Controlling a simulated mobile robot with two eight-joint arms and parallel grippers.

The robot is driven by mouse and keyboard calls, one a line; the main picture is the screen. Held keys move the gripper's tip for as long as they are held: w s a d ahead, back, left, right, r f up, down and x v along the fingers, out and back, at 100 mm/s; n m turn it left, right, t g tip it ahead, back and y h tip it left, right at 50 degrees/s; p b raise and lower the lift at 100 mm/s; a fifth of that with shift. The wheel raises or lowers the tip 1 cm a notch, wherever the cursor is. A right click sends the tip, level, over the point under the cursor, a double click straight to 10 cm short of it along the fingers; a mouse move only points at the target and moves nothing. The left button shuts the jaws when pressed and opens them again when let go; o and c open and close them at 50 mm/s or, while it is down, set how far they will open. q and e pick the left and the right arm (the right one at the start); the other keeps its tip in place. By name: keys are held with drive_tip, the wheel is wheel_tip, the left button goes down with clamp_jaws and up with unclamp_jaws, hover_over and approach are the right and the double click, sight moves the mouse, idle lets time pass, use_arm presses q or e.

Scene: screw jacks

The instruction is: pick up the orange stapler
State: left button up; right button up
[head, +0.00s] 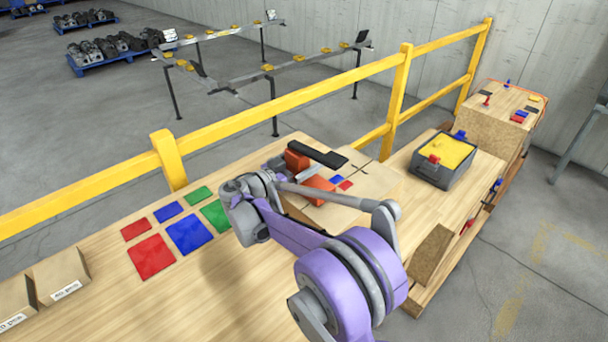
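The orange stapler (297,160) appears to be the orange body with a long black bar (318,154), at the cardboard box in the middle of the table. A second orange patch (319,189) shows just in front of it; I cannot tell whether it is the same thing. My purple and grey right arm reaches in from the bottom and covers part of this area. Small grey parts by the orange body look like my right gripper (290,168), but its fingers are too hidden to tell open from shut. My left gripper is out of view.
Red, blue and green squares (187,233) lie left of my arm. Small boxes (60,274) stand at the lower left. A grey bin with yellow contents (445,154) stands to the right. A yellow railing (280,96) runs behind the table.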

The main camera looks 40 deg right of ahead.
clamp_jaws()
idle(0.3)
drive_tip(key=shift+r, duration=0.15)
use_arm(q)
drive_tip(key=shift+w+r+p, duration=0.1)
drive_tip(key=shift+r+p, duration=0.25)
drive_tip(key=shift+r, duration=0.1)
use_arm(e)
wheel_tip(320, 180, up, 10)
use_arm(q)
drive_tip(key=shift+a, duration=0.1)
use_arm(e)
drive_tip(key=shift+a, duration=0.1)
